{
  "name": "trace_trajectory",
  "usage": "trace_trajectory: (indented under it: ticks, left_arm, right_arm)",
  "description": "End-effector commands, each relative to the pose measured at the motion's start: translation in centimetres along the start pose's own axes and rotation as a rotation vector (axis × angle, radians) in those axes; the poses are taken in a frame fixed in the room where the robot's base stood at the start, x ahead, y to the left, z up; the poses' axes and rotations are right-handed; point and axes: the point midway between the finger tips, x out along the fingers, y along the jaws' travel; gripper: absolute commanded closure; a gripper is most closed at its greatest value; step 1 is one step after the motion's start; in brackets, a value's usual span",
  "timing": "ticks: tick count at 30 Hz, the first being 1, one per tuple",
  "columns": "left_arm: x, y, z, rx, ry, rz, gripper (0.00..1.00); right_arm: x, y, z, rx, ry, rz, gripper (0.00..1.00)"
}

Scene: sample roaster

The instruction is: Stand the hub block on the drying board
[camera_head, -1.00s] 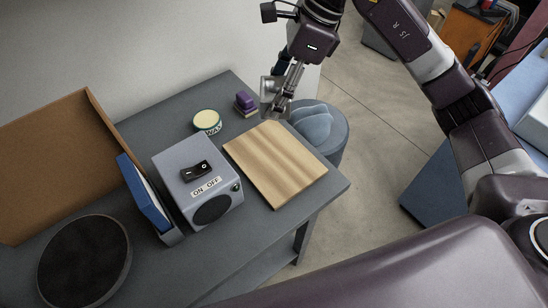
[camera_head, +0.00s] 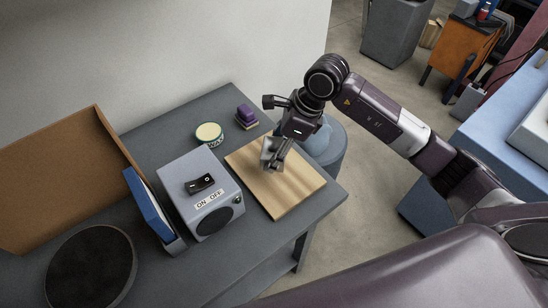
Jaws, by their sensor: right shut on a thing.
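The drying board (camera_head: 284,200) is a light wooden slab lying flat on the dark grey table. My right gripper (camera_head: 272,163) is over the back part of the board, pointing down. It is shut on a small grey block, the hub block (camera_head: 267,149). The gripper's fingers partly hide the block. I cannot tell whether the block touches the board or hangs just above it. My left gripper is not in view.
A grey box with an on/off switch (camera_head: 207,220) stands left of the board. A wax tin (camera_head: 209,134) and a purple block (camera_head: 246,114) are behind it. A blue-grey stool (camera_head: 333,150) stands beyond the table (camera_head: 180,125). The board's front part is clear.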

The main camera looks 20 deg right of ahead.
Motion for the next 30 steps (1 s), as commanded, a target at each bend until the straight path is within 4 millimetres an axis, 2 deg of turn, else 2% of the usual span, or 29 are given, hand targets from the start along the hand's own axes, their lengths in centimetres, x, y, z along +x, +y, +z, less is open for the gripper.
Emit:
trace_trajectory:
  ticks: [4,12,22,23,27,30]
  left_arm:
    - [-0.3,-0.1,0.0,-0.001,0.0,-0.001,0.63]
    - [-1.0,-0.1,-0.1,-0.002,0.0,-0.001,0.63]
    - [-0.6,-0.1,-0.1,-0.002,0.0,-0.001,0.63]
    - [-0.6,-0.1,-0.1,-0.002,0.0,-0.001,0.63]
    - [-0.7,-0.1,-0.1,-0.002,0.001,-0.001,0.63]
    - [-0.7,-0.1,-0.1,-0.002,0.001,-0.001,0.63]
  right_arm:
    - [0.8,0.0,-0.2,-0.001,-0.003,-0.001,0.86]
    - [3.9,0.0,-1.6,-0.001,-0.002,-0.001,0.86]
    - [4.3,-0.1,-1.7,-0.002,-0.003,-0.003,0.86]
    - [4.3,0.0,-1.8,-0.001,0.0,-0.001,0.41]
    - [4.2,0.0,-1.8,-0.001,0.0,0.0,0.25]
    - [4.2,0.0,-1.8,-0.001,0.0,0.0,0.25]
